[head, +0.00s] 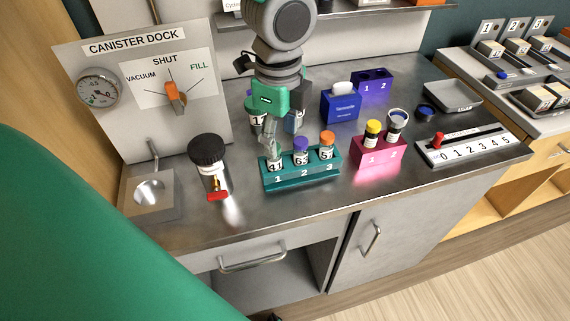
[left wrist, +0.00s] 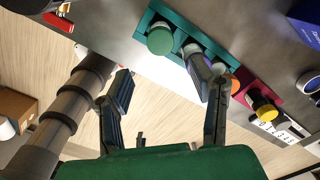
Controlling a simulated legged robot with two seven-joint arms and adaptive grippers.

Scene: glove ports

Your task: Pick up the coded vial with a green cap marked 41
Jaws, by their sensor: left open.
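The vial marked 41 (head: 275,165) stands in slot 1 of the teal rack (head: 303,182). Its cap is hidden behind my left gripper in the head view; a green cap (left wrist: 160,38) shows at the rack's end in the left wrist view. My left gripper (head: 279,143) is open and empty, over the slot 1 end of the rack. In the left wrist view its fingers (left wrist: 170,92) stand apart, with the green cap beyond them. A purple-capped vial (head: 300,151) is in slot 2 and an orange-capped vial (head: 327,145) in slot 3. My right gripper is out of view.
A magenta rack (head: 378,155) with a yellow-capped vial (head: 372,132) stands to the right. A black-topped item with a red tab (head: 207,155) stands left. A blue box (head: 341,104) and purple rack (head: 372,86) are behind. The front counter strip is clear.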

